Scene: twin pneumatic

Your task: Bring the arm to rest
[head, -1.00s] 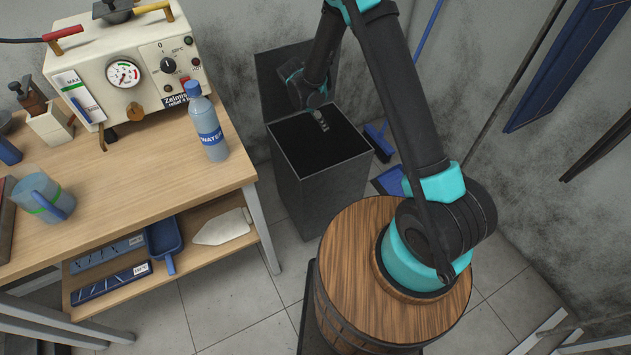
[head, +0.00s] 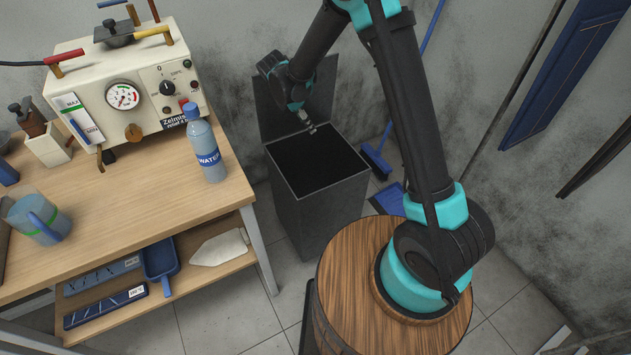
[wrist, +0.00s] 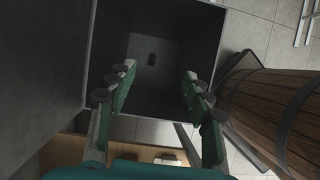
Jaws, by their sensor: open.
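My gripper (head: 306,121) hangs over the back edge of a dark open bin (head: 316,202) in the head view. In the wrist view my gripper (wrist: 160,98) points down into the bin (wrist: 205,50), its two green fingers spread apart with nothing between them.
The bin's raised lid (head: 325,95) stands behind my gripper. A wooden barrel (head: 345,265) is right of the bin. A workbench (head: 130,200) on the left holds a water bottle (head: 205,150) and a machine with a gauge (head: 150,75). A blue broom (head: 376,160) stands behind.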

